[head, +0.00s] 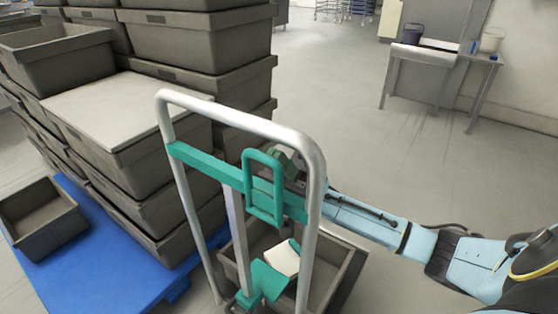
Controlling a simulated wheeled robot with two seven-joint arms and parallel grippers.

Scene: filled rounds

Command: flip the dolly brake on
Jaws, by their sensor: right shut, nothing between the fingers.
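The dolly (305,145) stands in front of me, with a tall silver tube handle and a green crossbar (205,163). An upright green loop (249,190) sits at the crossbar's right part. A green piece (262,277) shows low on the dolly; I cannot tell which green part is the brake. My right arm comes in from the right, behind the handle's right post. My right gripper (284,160) is at the green loop, partly hidden by it and the post. It is shut with nothing held; whether it touches the loop is unclear. My left gripper is out of view.
A grey crate (350,262) with a white item sits low at the dolly. Stacked grey crates (150,200) stand on a blue pallet (95,262) at left. A small table (432,54) stands at the back right. The floor between is clear.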

